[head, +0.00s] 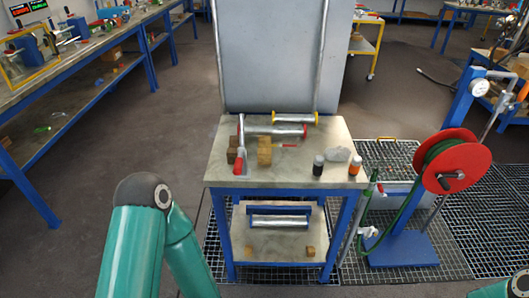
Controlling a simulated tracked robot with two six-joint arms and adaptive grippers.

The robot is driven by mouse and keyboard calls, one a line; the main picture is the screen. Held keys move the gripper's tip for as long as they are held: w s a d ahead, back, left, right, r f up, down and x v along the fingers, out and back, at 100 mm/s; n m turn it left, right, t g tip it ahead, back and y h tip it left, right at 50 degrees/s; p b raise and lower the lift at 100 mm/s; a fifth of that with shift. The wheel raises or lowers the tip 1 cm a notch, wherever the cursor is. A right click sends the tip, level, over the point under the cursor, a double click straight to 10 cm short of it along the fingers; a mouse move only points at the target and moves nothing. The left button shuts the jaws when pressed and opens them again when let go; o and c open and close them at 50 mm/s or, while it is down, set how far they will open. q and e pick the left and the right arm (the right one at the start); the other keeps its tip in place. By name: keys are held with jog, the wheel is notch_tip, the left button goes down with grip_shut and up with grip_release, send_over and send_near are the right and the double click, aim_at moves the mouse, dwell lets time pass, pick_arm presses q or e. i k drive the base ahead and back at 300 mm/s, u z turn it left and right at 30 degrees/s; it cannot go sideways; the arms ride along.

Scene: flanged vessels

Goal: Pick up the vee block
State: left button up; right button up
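A tan block (265,151) with a stepped outline stands on the top of the small blue-framed workbench (310,172). A darker brown block (233,150) is to its left, partly behind a red-ended tool (240,150). Two small brown blocks, one left (248,251) and one right (310,251), lie on the lower shelf. I cannot tell for sure which block is the vee block; the notches are too small to make out. Part of my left arm shows at the lower left, and a bit of my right arm at the bottom right corner. Neither gripper is in view.
Flanged metal cylinders (275,131) lie behind the blocks. A grey panel (282,60) rises behind the bench. A red hose reel (458,165) stands right. Floor at left is clear.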

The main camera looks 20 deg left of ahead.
aim_at(263, 150)
jog(key=k, duration=1.2)
jog(key=u, duration=0.4)
jog(key=i, duration=1.65)
jog(key=z, duration=0.75)
jog(key=k, duration=0.8)
jog(key=z, duration=0.2)
jog(key=i, duration=0.8)
jog(key=u, duration=0.1)
